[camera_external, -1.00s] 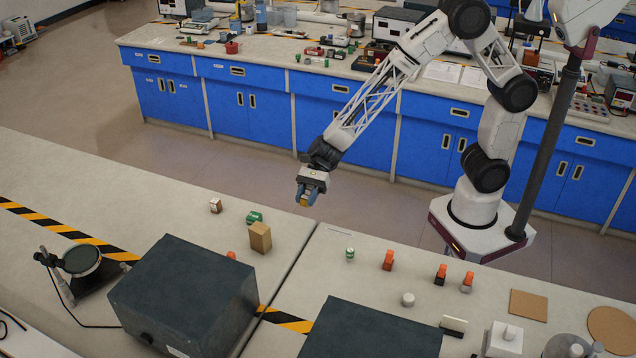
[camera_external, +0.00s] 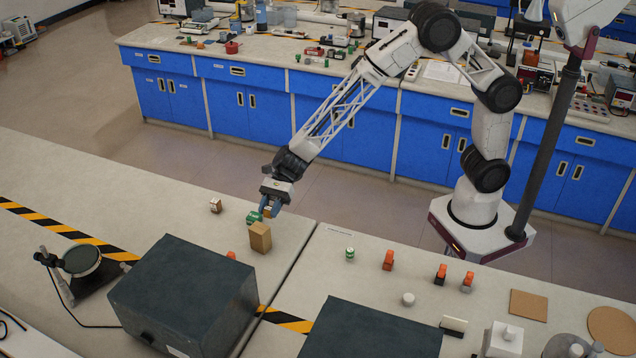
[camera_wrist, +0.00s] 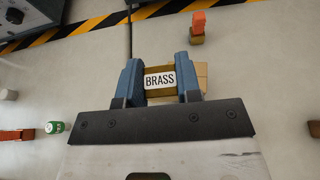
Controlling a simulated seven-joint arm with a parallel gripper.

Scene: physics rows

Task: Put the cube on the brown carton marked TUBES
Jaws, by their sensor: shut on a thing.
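My gripper (camera_external: 270,204) is shut on a brass-coloured cube (camera_wrist: 160,81), whose white label reads BRASS in the wrist view. The cube (camera_external: 268,212) is small and partly hidden in the external view. A brown carton (camera_external: 260,238) stands upright on the near bench, just in front of and below my gripper in the picture. In the wrist view part of a tan carton (camera_wrist: 203,76) shows behind the cube and the right finger. No marking on the carton is readable. I cannot tell the gap between cube and carton.
A green item (camera_external: 253,217) lies close beside the gripper, and a small brown-and-white box (camera_external: 215,205) stands left of it. A large dark box (camera_external: 185,295) is in front; an orange-topped item (camera_wrist: 198,27) stands near the carton. A green can (camera_external: 350,254) stands right.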

